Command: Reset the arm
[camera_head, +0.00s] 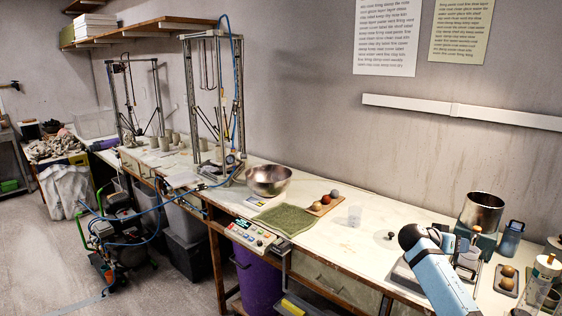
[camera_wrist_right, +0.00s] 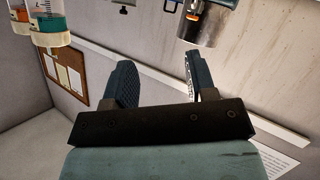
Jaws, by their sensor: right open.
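My right arm (camera_head: 442,275) comes in from the bottom right of the head view, over the right part of the long workbench (camera_head: 345,240). My right gripper (camera_head: 468,246) is small in that view, among the items at the bench's right end. My left gripper is not in view.
A metal pot (camera_head: 482,212), a blue container (camera_head: 511,238) and a clear bottle (camera_head: 540,280) stand close around my right gripper. Tall frames (camera_head: 238,100) stand beyond.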

